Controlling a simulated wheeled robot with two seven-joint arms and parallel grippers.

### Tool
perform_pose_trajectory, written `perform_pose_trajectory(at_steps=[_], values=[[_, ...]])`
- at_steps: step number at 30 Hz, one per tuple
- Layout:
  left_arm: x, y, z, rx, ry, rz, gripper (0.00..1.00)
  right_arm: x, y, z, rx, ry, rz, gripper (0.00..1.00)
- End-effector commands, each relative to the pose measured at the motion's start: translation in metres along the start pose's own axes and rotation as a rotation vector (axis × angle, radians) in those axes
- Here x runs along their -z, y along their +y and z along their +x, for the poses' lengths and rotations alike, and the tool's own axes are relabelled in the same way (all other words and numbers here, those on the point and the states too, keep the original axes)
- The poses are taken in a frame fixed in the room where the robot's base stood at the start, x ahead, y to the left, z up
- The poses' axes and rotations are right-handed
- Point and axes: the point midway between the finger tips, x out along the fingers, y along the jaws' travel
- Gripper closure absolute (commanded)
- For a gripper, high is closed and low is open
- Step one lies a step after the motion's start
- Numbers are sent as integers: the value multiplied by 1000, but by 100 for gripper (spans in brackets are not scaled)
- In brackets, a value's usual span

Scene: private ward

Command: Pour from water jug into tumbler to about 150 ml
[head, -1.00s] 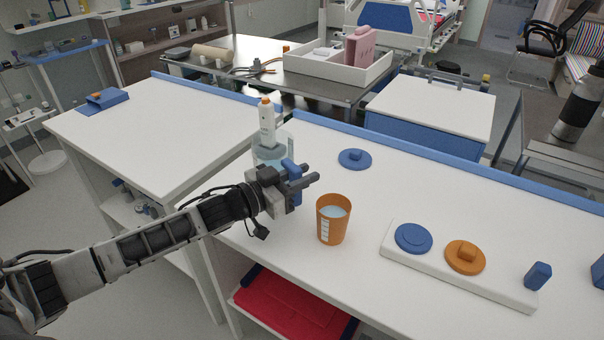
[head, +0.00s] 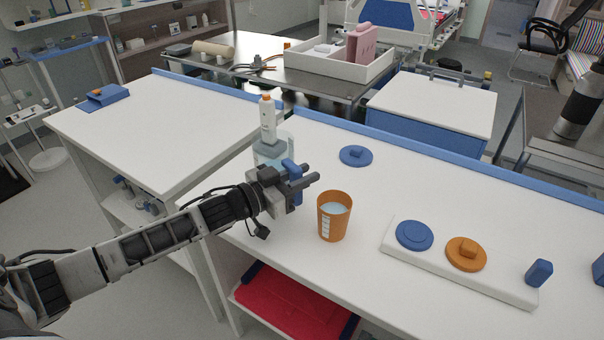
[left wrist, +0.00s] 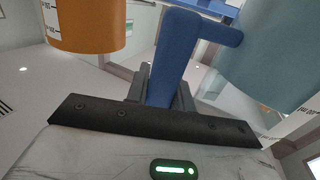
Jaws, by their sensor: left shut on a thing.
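The water jug (head: 270,151) is a clear bluish vessel with a blue handle (head: 292,178), upright at the counter's back left. My left gripper (head: 304,182) is shut on that handle, which also shows between the fingers in the left wrist view (left wrist: 172,62). The jug's body is partly hidden behind my gripper; I cannot tell whether its base touches the counter. The orange tumbler (head: 333,222) stands upright to the right of my gripper, apart from the jug. It has white markings and pale liquid inside. The tumbler also shows in the left wrist view (left wrist: 88,22). My right gripper is out of view.
A white bottle with an orange cap (head: 268,120) stands behind the jug. A blue lid (head: 356,156) lies behind the tumbler. A white board (head: 500,286) with blue and orange discs lies to the right. The counter between the tumbler and board is clear.

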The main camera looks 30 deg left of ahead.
Motion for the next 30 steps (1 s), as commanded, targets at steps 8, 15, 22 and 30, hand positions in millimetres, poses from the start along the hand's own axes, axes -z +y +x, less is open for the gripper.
perform_pose_trajectory(at_steps=[8, 15, 22, 30], values=[[0, 0, 0, -1, 5, 4, 68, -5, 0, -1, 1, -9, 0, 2], [0, 0, 0, -1, 3, 3, 51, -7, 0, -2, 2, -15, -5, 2], [-2, 0, -7, 1, -5, -2, 51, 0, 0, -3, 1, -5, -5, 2], [0, 0, -34, 0, -2, 0, 51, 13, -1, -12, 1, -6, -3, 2]])
